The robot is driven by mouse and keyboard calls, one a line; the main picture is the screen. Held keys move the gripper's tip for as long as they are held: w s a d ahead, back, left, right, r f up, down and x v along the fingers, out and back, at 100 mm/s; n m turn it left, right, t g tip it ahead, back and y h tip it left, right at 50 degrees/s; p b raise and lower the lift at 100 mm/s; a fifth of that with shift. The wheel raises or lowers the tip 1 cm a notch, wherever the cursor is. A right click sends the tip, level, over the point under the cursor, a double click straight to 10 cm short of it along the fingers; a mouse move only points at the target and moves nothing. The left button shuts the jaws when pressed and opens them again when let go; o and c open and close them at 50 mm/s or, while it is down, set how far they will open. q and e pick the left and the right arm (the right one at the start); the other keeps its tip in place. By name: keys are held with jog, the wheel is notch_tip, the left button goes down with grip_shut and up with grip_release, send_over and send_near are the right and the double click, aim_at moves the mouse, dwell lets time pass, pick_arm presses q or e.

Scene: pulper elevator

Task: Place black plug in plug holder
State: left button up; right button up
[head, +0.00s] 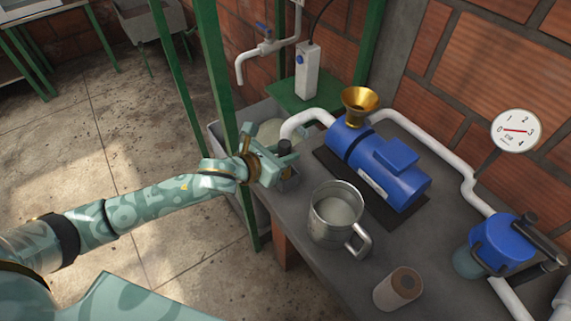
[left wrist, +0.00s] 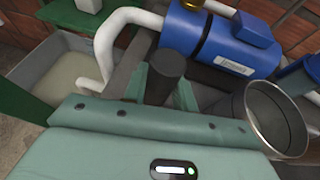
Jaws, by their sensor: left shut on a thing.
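The black plug (head: 285,147) is a short dark cylinder. My left gripper (head: 284,162) is shut on it at the left end of the grey counter, next to the white pipe. In the left wrist view the plug (left wrist: 167,72) stands up between the two green fingers, its lower part hidden by the gripper. A brown cylinder (head: 397,289) with a small dark hole in its top stands at the counter's front; I cannot tell for sure whether it is the plug holder. My right gripper is not in view.
A metal jug (head: 336,226) with pale liquid stands to the right of the gripper. Behind it is a blue pump (head: 380,165) with a brass funnel (head: 359,104) and white pipes. A grey basin (left wrist: 42,62) of liquid lies left of the counter. A green post (head: 216,75) rises close to my left arm.

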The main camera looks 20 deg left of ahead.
pick_arm(q)
jog(key=shift+w+f, duration=0.45)
jog(key=shift+f, duration=0.1)
jog(key=f, duration=0.1)
jog(key=f+b, duration=0.2)
jog(key=shift+w+a+f, duration=0.1)
jog(key=shift+w+f, duration=0.2)
jog(key=shift+f, duration=0.05)
jog(key=shift+r, duration=0.1)
jog(key=o, duration=1)
